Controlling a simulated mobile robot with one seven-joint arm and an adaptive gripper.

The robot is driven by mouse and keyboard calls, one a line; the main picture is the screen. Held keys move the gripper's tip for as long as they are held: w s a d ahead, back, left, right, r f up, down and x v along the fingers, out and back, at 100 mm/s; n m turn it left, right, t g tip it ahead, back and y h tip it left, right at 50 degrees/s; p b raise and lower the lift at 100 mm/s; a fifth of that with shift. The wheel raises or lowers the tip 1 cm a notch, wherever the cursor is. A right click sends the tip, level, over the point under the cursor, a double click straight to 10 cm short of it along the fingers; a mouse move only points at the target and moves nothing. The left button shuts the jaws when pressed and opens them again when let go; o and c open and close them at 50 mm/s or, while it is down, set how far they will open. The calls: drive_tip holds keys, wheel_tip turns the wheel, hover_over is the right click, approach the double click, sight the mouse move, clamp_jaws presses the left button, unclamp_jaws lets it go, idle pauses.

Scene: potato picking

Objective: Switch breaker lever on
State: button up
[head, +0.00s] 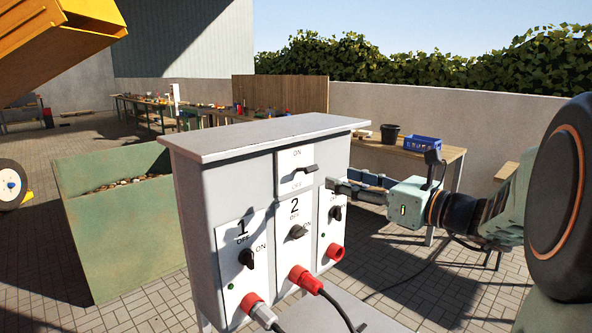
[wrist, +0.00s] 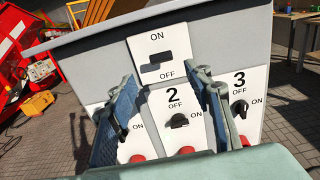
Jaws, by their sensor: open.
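A grey switch cabinet (head: 193,210) stands in front of me. Its upper white panel is marked ON at the top and OFF at the bottom. The black breaker lever (head: 304,169) sticks out from this panel between the two words; it also shows in the wrist view (wrist: 158,68). I cannot tell its exact setting. My gripper (head: 342,181) is to the right of the lever in the head view, apart from it. In the wrist view my gripper (wrist: 165,76) has its fingers spread wide, one to each side of the lever panel, with nothing between them.
Rotary knobs 1 (head: 247,259), 2 (head: 296,232) and 3 (head: 336,213) sit below the lever panel. Red plugs (head: 304,280) with cables stick out lower down. A green bin (head: 115,240) stands to the left. A table (head: 415,152) with a blue crate (head: 422,143) stands behind the arm.

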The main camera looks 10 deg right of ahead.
sight(313, 168)
drive_tip(key=p+x, duration=0.1)
drive_tip(key=x, duration=0.9)
drive_tip(key=shift+w+r+p, duration=0.15)
drive_tip(key=shift+w+p, duration=0.2)
drive_tip(key=shift+w, duration=0.05)
drive_tip(key=c, duration=1.1)
drive_tip(key=shift+a+r+h+p, duration=0.1)
drive_tip(key=shift+r+h+p, duration=0.25)
drive_tip(key=shift+p, duration=0.7)
drive_tip(key=shift+c, duration=0.2)
drive_tip(key=shift+r+g+h+p, duration=0.2)
drive_tip(key=shift+g+p, duration=0.3)
drive_tip(key=shift+p, duration=0.7)
drive_tip(key=shift+f, duration=0.25)
